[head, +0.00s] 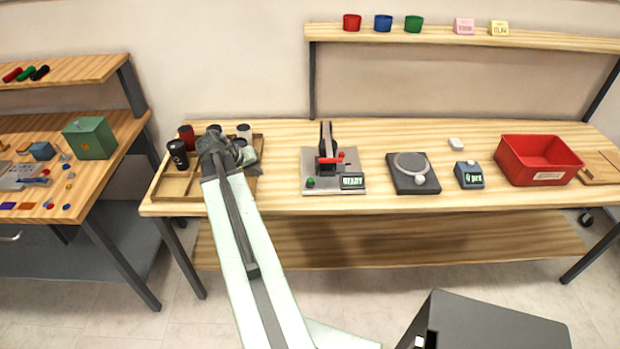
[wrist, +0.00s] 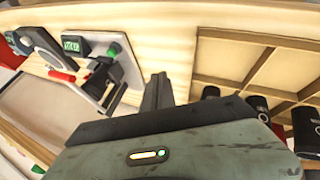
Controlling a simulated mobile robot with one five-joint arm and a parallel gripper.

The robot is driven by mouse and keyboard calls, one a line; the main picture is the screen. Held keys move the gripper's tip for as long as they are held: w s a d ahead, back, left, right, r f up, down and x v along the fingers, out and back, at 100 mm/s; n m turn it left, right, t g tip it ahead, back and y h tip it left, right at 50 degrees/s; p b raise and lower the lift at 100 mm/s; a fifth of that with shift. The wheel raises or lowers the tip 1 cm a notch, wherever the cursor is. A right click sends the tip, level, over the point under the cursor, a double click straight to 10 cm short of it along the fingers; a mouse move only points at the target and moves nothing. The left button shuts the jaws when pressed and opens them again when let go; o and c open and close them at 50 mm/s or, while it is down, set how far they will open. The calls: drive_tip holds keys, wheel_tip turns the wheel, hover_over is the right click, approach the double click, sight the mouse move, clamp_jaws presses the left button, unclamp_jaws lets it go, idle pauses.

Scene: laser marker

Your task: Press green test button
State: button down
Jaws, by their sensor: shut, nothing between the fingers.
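The laser marker (head: 325,160) stands on the middle table, with a grey base, a dark upright and a red handle. Its small green button (head: 310,182) is at the front left of the base, beside a display (head: 352,181) reading READY. In the wrist view the green button (wrist: 115,49) shows at the upper left, next to the display (wrist: 74,44). My gripper (wrist: 158,78) is shut and empty. It is above the table between the marker and the wooden tray, apart from the button. In the head view my arm's end hides part of the tray.
The wooden tray (head: 172,192) with several cups is left of the marker. To the right are a dark pad with a round ring (head: 413,172), a small counter display (head: 469,175) and a red bin (head: 538,160). Bare tabletop (head: 278,165) lies between tray and marker.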

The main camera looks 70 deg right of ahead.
sight(308, 181)
drive_tip(key=s+d+r+m+g+h, duration=0.1)
drive_tip(key=s+d+r+m+g, duration=0.1)
drive_tip(key=s+d, duration=0.9)
drive_tip(key=s+r, duration=0.1)
drive_tip(key=s, duration=0.2)
drive_tip(key=shift+r+m, duration=0.2)
drive_tip(key=shift+m, duration=0.2)
drive_tip(key=shift+s+f, duration=0.1)
wheel_tip(308, 181, down, 9)
drive_tip(key=b, duration=0.8)
drive_tip(key=shift+r, duration=0.2)
drive_tip(key=shift+f+b, duration=0.45)
drive_tip(key=shift+b, duration=0.15)
